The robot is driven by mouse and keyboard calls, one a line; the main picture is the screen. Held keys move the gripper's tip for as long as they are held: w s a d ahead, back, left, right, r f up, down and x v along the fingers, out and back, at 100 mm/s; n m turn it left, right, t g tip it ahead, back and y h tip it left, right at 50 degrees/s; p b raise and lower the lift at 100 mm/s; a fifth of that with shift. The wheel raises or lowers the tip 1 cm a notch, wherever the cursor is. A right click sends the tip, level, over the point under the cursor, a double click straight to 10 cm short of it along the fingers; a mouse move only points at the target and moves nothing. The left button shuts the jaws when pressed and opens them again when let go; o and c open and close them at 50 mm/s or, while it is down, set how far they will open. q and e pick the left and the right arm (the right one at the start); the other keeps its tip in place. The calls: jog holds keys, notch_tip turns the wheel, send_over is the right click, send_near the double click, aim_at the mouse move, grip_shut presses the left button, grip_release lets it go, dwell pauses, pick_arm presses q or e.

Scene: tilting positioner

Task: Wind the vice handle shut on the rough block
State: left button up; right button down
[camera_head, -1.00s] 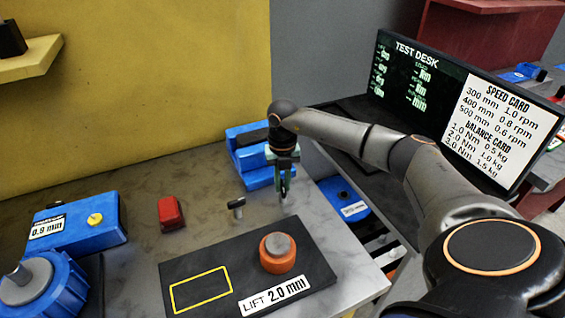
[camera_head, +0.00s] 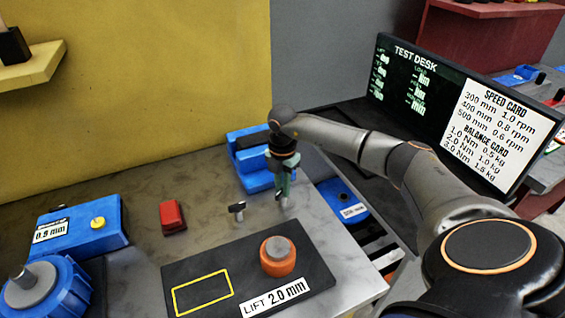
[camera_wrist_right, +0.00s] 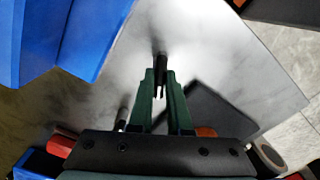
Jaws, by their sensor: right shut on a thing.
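The blue vice (camera_head: 243,180) stands on the grey bench, with a dark block-like part (camera_head: 252,140) at its top; I cannot tell whether this is the rough block. My right gripper (camera_head: 284,202) points down just in front of the vice's right side. In the right wrist view my right gripper (camera_wrist_right: 160,88) is shut on a thin dark piece (camera_wrist_right: 159,66), which looks like the vice handle; the fingers hide much of it. The vice also shows as blue bodies at upper left (camera_wrist_right: 80,35). My left gripper is not in view.
A small T-shaped grey piece (camera_head: 237,208) stands left of my gripper. In front lies a black plate (camera_head: 215,268) with an orange-ringed knob (camera_head: 278,262). A red block (camera_head: 172,216) and a blue gauge box (camera_head: 85,232) are at left. The display (camera_head: 460,115) stands right, behind my arm.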

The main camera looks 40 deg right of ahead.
jog(key=shift+d+r+m, duration=0.1)
jog(key=shift+m, duration=0.3)
jog(key=c, duration=0.9)
grip_release()
jog(key=shift+o, duration=0.2)
notch_tip(320, 180, up, 12)
jog(key=b, duration=0.1)
jog(key=shift+r, duration=0.25)
